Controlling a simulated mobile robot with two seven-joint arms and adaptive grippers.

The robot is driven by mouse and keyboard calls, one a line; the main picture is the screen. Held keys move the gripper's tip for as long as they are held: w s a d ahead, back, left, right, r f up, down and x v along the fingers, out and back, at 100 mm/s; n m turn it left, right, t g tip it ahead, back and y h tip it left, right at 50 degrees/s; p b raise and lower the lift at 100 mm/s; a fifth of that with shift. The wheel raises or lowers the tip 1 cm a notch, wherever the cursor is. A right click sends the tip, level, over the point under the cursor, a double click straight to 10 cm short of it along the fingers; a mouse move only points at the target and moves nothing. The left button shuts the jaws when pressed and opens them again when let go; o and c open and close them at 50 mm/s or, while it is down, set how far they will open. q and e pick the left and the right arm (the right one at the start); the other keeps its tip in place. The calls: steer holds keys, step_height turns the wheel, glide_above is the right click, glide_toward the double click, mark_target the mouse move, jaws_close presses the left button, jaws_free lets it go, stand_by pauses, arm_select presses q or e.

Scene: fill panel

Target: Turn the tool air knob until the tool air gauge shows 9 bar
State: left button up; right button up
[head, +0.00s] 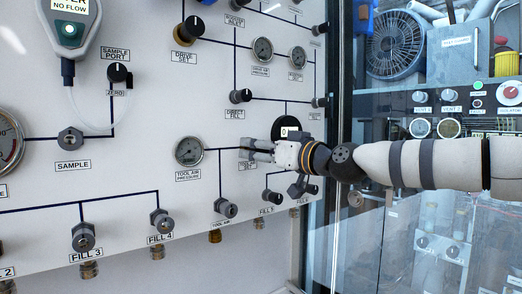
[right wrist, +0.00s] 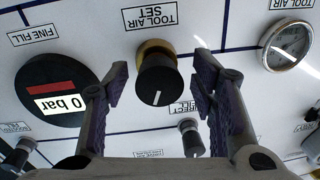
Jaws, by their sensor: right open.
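The tool air knob (right wrist: 157,80) is black with a white line and a brass-coloured collar, beside its "TOOL AIR SET" label in the right wrist view. My right gripper (right wrist: 149,82) is open, with one finger on each side of the knob and a visible gap to each finger. In the head view my right gripper (head: 250,150) reaches in from the right and hides the knob. The tool air gauge (head: 189,151) is a round dial left of the gripper. It also shows in the right wrist view (right wrist: 288,45); its reading is too small to tell. My left gripper is not in view.
A black round display (right wrist: 52,95) reads "0 bar" beside the knob. Smaller knobs (right wrist: 190,137) sit near my right fingers. The tool air fitting (head: 227,209) and fill knobs (head: 270,196) lie below the gripper. A glass pane (head: 385,200) stands right of the panel.

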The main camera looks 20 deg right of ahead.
steer(key=v, duration=0.7)
steer(key=shift+s, duration=0.25)
steer(key=shift+d, duration=0.1)
stand_by(1.8)
